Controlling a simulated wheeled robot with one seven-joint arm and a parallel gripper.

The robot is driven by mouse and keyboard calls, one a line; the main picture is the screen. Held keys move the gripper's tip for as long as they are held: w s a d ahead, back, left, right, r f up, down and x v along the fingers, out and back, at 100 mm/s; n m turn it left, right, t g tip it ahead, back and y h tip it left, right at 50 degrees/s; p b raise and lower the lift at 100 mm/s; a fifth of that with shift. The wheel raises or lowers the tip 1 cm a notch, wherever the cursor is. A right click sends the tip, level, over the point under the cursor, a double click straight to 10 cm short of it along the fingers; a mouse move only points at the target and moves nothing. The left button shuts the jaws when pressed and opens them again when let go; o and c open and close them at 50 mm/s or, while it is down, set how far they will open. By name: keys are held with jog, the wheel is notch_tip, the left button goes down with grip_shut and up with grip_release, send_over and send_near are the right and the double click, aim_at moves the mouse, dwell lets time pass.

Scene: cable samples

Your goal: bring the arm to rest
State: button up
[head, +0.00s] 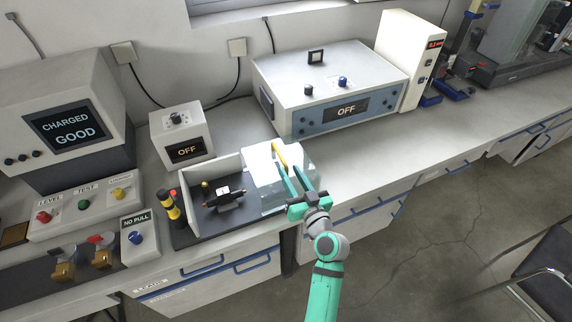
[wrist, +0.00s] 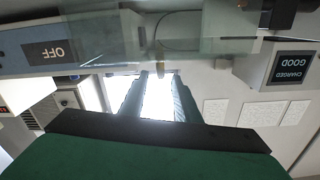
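My gripper (head: 287,165) is at the end of my green arm, at the clear cover (head: 272,205) on the right of the dark test fixture (head: 205,232). Its two teal fingers are apart, with a gap between them. In the wrist view the gripper (wrist: 160,78) also shows a gap, with bright light and nothing held. A yellow piece (head: 280,154) is just beyond the fingertips in the head view; I cannot tell whether they touch it. The clear cover also crosses the top of the wrist view (wrist: 110,35).
A black connector part (head: 226,200) lies in the fixture. A grey device reading OFF (head: 335,85) stands behind, a small OFF box (head: 182,135) to its left. A CHARGED GOOD monitor (head: 65,125) and a button panel (head: 85,207) are at left. Open floor (head: 430,240) lies at right.

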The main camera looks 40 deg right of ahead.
jog(key=shift+s+a, duration=0.2)
jog(key=shift+s, duration=0.45)
